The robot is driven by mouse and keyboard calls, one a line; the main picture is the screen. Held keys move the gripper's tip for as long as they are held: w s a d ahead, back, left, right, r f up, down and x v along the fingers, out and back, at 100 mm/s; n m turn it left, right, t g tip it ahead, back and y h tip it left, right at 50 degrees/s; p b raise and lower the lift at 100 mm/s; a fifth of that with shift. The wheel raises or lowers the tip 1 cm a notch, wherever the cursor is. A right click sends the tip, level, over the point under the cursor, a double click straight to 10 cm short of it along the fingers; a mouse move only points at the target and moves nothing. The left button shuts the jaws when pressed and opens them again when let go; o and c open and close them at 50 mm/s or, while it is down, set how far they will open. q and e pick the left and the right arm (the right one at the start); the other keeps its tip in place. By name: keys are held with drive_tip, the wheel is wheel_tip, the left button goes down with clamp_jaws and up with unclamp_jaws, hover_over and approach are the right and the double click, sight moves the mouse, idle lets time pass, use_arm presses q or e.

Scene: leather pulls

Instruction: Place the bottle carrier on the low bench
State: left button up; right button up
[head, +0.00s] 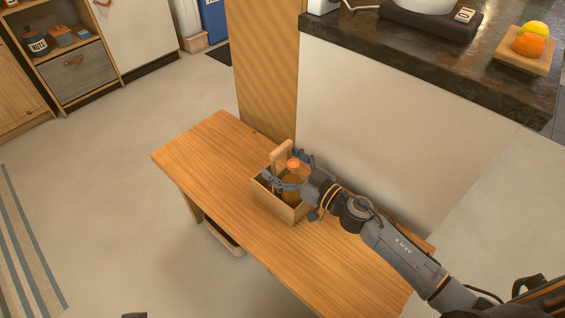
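The wooden bottle carrier (295,213) stands upright on the low wooden bench (208,158), against no wall. Its raised handle (281,153) is at the upper left. A bottle with an orange cap (293,164) and amber body is inside it. My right gripper (292,173) reaches in from the right over the carrier. Its two dark fingers are spread apart, one on each side of the bottle top and handle area. Whether they touch the handle is not clear.
The bench is clear left of the carrier and in front of it. A wooden post (264,70) and a pale counter wall (400,115) stand behind. A board with fruit (526,57) is on the dark countertop (355,30). A shelf unit (65,50) is far left.

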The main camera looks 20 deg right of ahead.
drive_tip(key=shift+r, duration=0.1)
drive_tip(key=s+d+m+h, duration=0.6)
drive_tip(key=s+d+h, duration=0.35)
drive_tip(key=d, duration=0.25)
drive_tip(key=s+a+f+g, duration=0.1)
drive_tip(key=s+f+g, duration=0.2)
drive_tip(key=s, duration=0.3)
drive_tip(key=s+a+f+n+g, duration=0.1)
drive_tip(key=s+a+f+g, duration=0.1)
drive_tip(key=s, duration=0.5)
drive_tip(key=s+a+f+g, duration=0.1)
drive_tip(key=s+f+g, duration=0.3)
drive_tip(key=s+g, duration=0.2)
drive_tip(key=shift+s+a+p, duration=0.3)
drive_tip(key=shift+s+a, duration=0.1)
